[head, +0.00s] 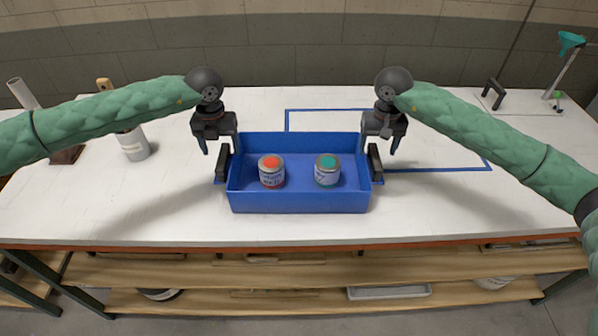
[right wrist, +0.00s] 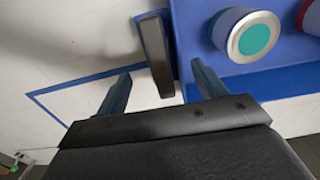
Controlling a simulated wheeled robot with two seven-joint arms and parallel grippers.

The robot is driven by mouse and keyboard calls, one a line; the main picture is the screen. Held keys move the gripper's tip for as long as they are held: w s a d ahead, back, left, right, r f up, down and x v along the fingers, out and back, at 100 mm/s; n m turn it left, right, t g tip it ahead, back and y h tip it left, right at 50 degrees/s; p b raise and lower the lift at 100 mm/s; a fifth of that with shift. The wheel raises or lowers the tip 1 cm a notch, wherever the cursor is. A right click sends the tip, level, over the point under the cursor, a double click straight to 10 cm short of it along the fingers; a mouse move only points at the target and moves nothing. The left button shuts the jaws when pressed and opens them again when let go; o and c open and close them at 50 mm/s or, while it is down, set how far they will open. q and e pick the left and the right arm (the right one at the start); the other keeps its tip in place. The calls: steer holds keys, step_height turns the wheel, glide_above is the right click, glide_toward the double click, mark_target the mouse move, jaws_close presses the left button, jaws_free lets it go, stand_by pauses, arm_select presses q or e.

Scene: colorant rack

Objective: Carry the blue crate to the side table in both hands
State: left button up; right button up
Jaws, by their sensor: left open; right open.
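The blue crate (head: 300,201) stands on the white table, with a black handle on each short side. Inside it stand a can with an orange-red top (head: 271,171) and a can with a teal top (head: 327,170). My left gripper (head: 220,149) is open above the left handle (head: 223,162). My right gripper (head: 391,146) is open above the right handle (head: 375,162). In the right wrist view, the right handle (right wrist: 156,55) lies between the fingers of the right gripper (right wrist: 160,90), with gaps on both sides. The side table cannot be made out.
A blue outline (head: 440,170) is marked on the white table (head: 200,215) behind and right of the crate. A stand with a green funnel (head: 570,42) is at back right. Shelves (head: 300,270) lie below the table.

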mark_target(223, 163)
arm_select(q)
steer(key=shift+s+f, duration=0.1)
steer(key=shift+f, duration=3.15)
arm_select(e)
steer(key=shift+f, duration=3.25)
arm_select(q)
steer(key=shift+c, duration=0.2)
arm_select(e)
steer(key=shift+s, duration=0.1)
steer(key=shift+c, duration=0.2)
arm_select(q)
steer(key=shift+a, duration=0.1)
steer(key=c, duration=1.5)
arm_select(e)
steer(key=c, duration=1.5)
steer(key=shift+d, duration=0.15)
arm_select(q)
steer(key=shift+a, duration=0.1)
